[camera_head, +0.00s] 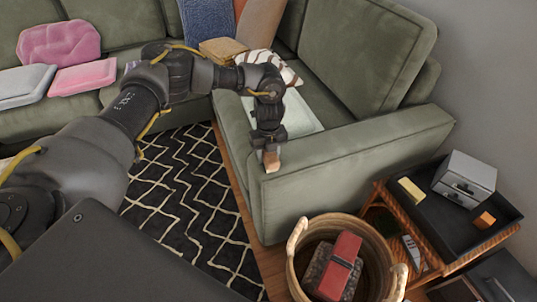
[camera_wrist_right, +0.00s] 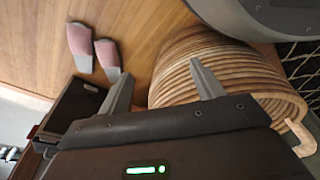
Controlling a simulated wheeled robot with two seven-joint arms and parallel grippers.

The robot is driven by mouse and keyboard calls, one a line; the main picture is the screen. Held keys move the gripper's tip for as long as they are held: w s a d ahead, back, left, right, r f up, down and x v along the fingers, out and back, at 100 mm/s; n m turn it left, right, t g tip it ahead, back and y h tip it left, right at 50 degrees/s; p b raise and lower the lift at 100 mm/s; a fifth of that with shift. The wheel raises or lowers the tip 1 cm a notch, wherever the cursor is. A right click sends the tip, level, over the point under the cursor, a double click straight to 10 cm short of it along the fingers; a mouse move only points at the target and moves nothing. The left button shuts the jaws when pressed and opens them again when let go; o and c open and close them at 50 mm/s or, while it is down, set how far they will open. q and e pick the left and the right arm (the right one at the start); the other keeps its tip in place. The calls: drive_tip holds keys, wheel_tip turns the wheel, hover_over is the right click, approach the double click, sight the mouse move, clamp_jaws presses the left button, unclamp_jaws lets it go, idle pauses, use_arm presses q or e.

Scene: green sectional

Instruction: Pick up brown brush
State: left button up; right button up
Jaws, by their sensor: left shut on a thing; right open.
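My left gripper (camera_head: 268,147) is shut on a small brown thing, which looks like the brown brush (camera_head: 271,161). It holds the brush beside the front end of the green sofa's armrest; I cannot tell whether the brush touches the sofa. Most of the brush is hidden by the fingers. My right gripper (camera_wrist_right: 160,78) is open and empty in the right wrist view, with a woven basket beyond its fingers. The right gripper does not show in the head view.
The woven basket (camera_head: 296,262) holds a red and dark item. A side table (camera_head: 458,240) with a grey box (camera_head: 465,180) stands at the right. The green sofa (camera_head: 345,155) carries cushions and folded items. Pink slippers (camera_wrist_right: 82,48) lie on the wooden floor.

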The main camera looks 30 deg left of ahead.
use_arm(q)
drive_tip(key=shift+r, duration=0.55)
drive_tip(key=r, duration=0.2)
drive_tip(key=s+d+r, duration=0.1)
drive_tip(key=shift+s+r, duration=0.1)
drive_tip(key=shift+r, duration=0.3)
drive_tip(key=r, duration=0.1)
drive_tip(key=s+d+r, duration=0.1)
drive_tip(key=s+r, duration=0.1)
drive_tip(key=shift+s+d+r+p, duration=0.15)
drive_tip(key=shift+d+r+p, duration=0.1)
drive_tip(key=shift+p, duration=0.1)
drive_tip(key=s+d+r, duration=0.4)
drive_tip(key=s+d, duration=0.1)
drive_tip(key=s, duration=0.3)
drive_tip(key=shift+d+r+p, duration=0.15)
drive_tip(key=shift+r+p, duration=0.15)
drive_tip(key=shift+p, duration=0.1)
use_arm(e)
drive_tip(key=shift+s+d+f, duration=0.25)
drive_tip(key=shift+s+f, duration=0.2)
drive_tip(key=shift+f, duration=0.2)
drive_tip(key=shift+s+d+f, duration=0.25)
drive_tip(key=shift+s+f, duration=0.2)
drive_tip(key=shift+f, duration=0.15)
drive_tip(key=shift+s+d+f, duration=0.25)
drive_tip(key=shift+s+f, duration=0.2)
drive_tip(key=shift+f, duration=0.2)
use_arm(q)
drive_tip(key=shift+s, duration=0.1)
